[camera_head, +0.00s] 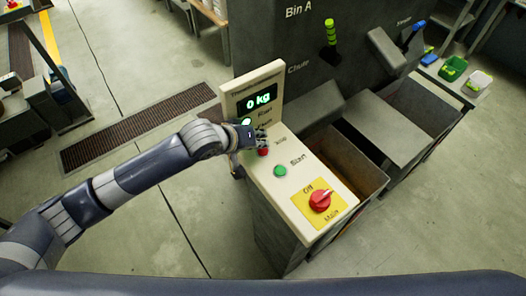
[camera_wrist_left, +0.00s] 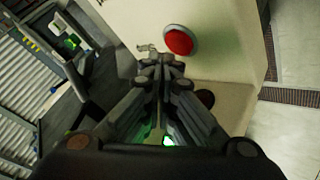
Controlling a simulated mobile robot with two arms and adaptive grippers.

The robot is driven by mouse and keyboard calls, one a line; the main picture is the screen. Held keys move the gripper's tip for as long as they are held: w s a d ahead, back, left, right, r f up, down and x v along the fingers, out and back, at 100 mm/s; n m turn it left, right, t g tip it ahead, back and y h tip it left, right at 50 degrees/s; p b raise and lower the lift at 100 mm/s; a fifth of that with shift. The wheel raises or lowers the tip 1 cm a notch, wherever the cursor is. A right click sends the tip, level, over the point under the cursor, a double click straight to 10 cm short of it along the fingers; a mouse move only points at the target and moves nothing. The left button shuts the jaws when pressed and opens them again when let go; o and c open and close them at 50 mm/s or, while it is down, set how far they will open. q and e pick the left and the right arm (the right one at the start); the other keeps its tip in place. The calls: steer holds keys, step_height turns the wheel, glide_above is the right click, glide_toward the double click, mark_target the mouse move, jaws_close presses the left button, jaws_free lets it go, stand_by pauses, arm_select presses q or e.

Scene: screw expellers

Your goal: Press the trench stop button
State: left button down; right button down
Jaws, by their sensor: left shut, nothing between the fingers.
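The control panel (camera_head: 301,218) is a cream, sloped console with a "0 kg" display (camera_head: 257,98) at its top. A small red button (camera_head: 263,152) sits on it, next to a partly covered label that seems to read "Stop". My left gripper (camera_head: 262,136) is shut and empty, just above this button in the head view, and partly covers the panel there. In the left wrist view the shut fingertips (camera_wrist_left: 161,64) are close to a round red button (camera_wrist_left: 179,40), which shows beyond them, slightly right. I cannot tell whether they touch. My right gripper is not in view.
A green button (camera_head: 280,171) labelled "Start" and a red rotary switch (camera_head: 320,200) on a yellow plate are lower on the panel. Open metal bins (camera_head: 345,160) stand to the right. A floor grate (camera_head: 140,127) lies left.

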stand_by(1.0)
arm_select(q)
steer(key=shift+f, duration=0.1)
steer(key=shift+f, duration=0.3)
steer(key=shift+f, duration=0.55)
stand_by(1.0)
steer(key=shift+r, duration=0.15)
steer(key=shift+r+p, duration=0.75)
steer(key=shift+p, duration=0.45)
steer(key=shift+r, duration=0.1)
